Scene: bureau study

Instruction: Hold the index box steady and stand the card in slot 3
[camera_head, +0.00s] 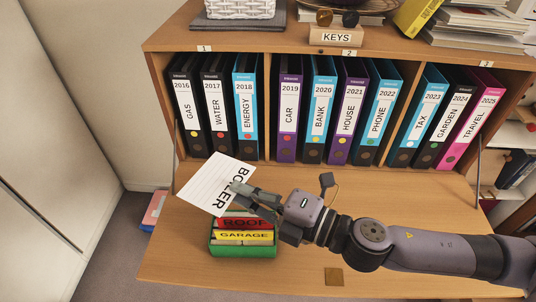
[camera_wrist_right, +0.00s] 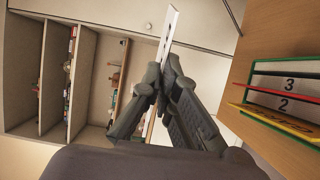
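A white lined card (camera_head: 207,186) marked BOILER is held tilted in my right gripper (camera_head: 243,192), above and to the left of the index box. In the right wrist view the gripper (camera_wrist_right: 161,82) is shut on the card (camera_wrist_right: 169,30), which shows nearly edge-on. The green index box (camera_head: 243,250) stands on the desk with a red ROOF card (camera_head: 246,223) and a yellow GARAGE card (camera_head: 243,236) in it. In the wrist view the box (camera_wrist_right: 310,64) is at the right, with the numbers 3 and 2 readable inside. My left gripper is not in view.
The wooden desk flap (camera_head: 180,255) is clear left and right of the box, apart from a small brass plate (camera_head: 334,277). Labelled binders (camera_head: 290,115) fill the shelf behind. A KEYS block (camera_head: 336,37) stands on top.

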